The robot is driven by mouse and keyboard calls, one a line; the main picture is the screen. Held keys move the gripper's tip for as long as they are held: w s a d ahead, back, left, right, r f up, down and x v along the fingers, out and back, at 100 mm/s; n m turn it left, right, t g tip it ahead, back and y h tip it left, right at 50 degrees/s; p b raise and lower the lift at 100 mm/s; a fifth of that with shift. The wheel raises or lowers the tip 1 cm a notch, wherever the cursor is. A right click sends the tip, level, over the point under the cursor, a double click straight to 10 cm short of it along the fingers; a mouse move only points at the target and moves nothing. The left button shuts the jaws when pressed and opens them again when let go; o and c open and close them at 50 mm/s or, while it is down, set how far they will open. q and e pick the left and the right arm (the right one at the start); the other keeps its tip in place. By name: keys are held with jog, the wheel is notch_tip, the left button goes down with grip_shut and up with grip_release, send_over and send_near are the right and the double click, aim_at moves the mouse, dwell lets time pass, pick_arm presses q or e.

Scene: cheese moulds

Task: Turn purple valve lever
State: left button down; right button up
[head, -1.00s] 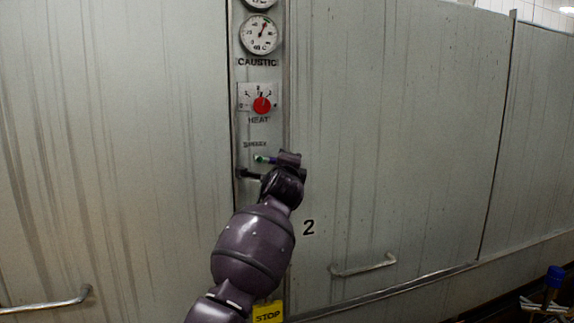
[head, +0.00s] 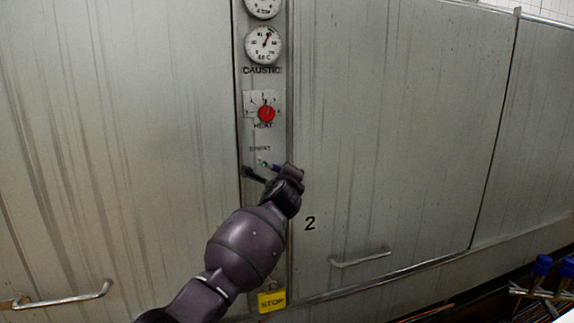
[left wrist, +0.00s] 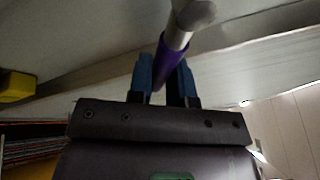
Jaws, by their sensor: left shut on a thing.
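The purple valve lever (head: 274,168) is on the narrow control panel, below the small lettering under the red heat knob. It slopes down to the right from a small greenish pivot, and its outer end is hidden by my gripper. My left gripper (head: 287,173) is at that outer end. In the left wrist view, the lever's purple sleeve (left wrist: 171,58) with its bare metal end lies between the two blue fingers of my left gripper (left wrist: 165,76), which is shut on it. My right gripper is not in view.
Above the lever are the red knob (head: 266,114) and a round gauge (head: 263,45). A black part (head: 253,174) juts out just left of my gripper. A yellow stop sign (head: 271,301) is below. Door handles (head: 361,258) flank the panel; blue-topped items (head: 542,265) stand at lower right.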

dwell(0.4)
pick_arm(q)
jog(key=c, duration=1.3)
grip_release()
jog(key=shift+c, duration=0.2)
jog(key=shift+s, duration=0.1)
jog(key=s+a, duration=0.1)
jog(key=s, duration=0.9)
jog(key=shift+s, duration=0.35)
